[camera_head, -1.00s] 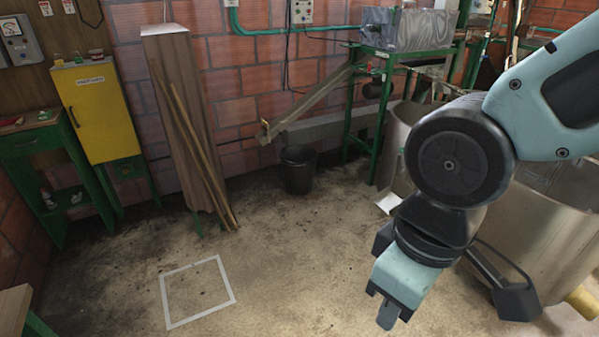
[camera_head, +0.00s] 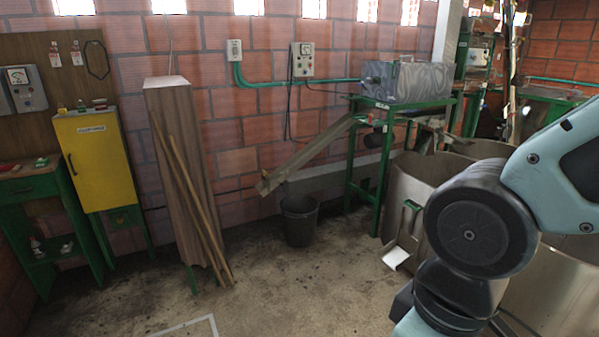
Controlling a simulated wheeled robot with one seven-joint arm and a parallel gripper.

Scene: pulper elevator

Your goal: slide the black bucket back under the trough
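The black bucket (camera_head: 300,221) stands upright on the concrete floor near the back wall. The sloping metal trough (camera_head: 312,153) comes down leftward from the machine on the green stand. Its lower end (camera_head: 266,187) hangs above and a little left of the bucket; I cannot tell exactly how they line up in depth. My arm comes in from the right side, well nearer to me than the bucket. My gripper is below the bottom edge of the picture and its fingers do not show.
A tall wooden box (camera_head: 183,165) with leaning sticks stands left of the bucket, by a yellow cabinet (camera_head: 96,160). The green stand (camera_head: 350,165) and large metal drums (camera_head: 408,195) are on the right. A white floor outline (camera_head: 190,327) is near me. Open floor lies before the bucket.

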